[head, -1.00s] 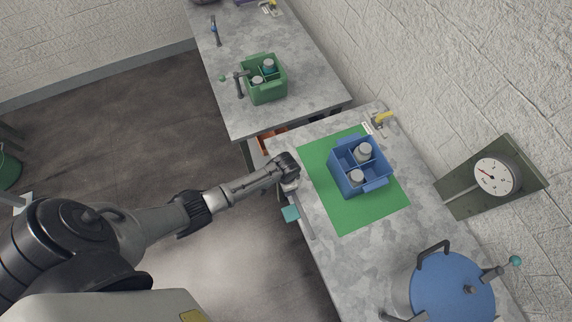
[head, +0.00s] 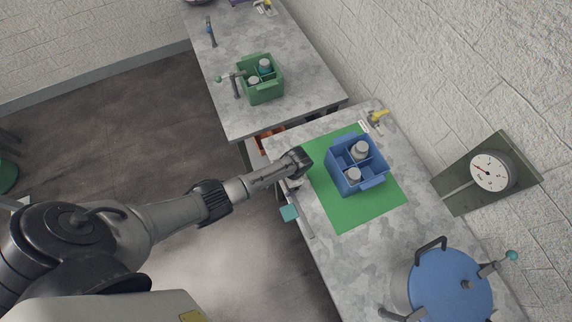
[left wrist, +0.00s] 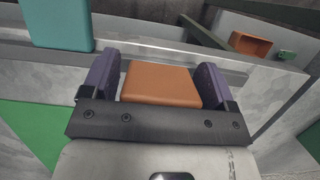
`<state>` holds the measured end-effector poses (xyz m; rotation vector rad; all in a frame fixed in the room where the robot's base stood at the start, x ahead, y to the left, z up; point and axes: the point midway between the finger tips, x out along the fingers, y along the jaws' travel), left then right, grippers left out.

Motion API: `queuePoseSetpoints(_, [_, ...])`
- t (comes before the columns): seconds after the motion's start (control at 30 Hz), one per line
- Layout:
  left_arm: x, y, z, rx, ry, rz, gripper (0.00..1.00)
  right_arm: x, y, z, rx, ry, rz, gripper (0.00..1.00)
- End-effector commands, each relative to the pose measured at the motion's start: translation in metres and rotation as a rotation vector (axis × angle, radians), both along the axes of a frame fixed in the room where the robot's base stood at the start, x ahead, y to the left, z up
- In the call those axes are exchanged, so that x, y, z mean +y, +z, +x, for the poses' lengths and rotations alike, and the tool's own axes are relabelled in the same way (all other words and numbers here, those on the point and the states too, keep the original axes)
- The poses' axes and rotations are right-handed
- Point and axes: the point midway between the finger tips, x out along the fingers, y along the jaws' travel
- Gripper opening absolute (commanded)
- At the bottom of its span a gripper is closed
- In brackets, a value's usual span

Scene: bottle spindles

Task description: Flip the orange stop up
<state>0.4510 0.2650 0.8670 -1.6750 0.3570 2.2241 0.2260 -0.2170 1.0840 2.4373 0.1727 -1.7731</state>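The orange stop (left wrist: 160,86) is a flat, rounded block in the left wrist view. It lies between the two purple finger pads of my left gripper (left wrist: 158,74), with a pad close along each side. The fingers stand wide apart; whether they touch the stop is hard to tell. In the head view my left gripper (head: 297,172) is at the near table's left edge and hides the orange stop. A teal stop (head: 289,213) sticks out from the same edge nearby; it also shows in the left wrist view (left wrist: 57,22). My right gripper is not in view.
A blue crate (head: 371,186) with bottles stands on a green mat (head: 350,218) right of my gripper. A blue-lidded pot (head: 450,290) is at lower right. A green crate (head: 262,95) stands on the far table. The floor left of the tables is open.

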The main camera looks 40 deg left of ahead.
Motion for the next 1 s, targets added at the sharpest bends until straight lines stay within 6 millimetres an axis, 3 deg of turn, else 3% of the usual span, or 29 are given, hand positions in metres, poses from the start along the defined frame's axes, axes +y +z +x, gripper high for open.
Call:
queuePoseSetpoints(0.1, [0.000, 0.000, 0.000, -0.001, 0.000, 0.000, 0.89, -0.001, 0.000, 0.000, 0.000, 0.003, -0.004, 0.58])
queuePoseSetpoints(0.47, [-0.001, 0.011, 0.004, -0.003, 0.000, -0.001, 0.89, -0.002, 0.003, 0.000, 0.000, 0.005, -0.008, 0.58])
queuePoseSetpoints(1.0, [-0.012, 0.105, 0.028, -0.004, 0.000, -0.002, 0.89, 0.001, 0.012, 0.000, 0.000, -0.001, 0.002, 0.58])
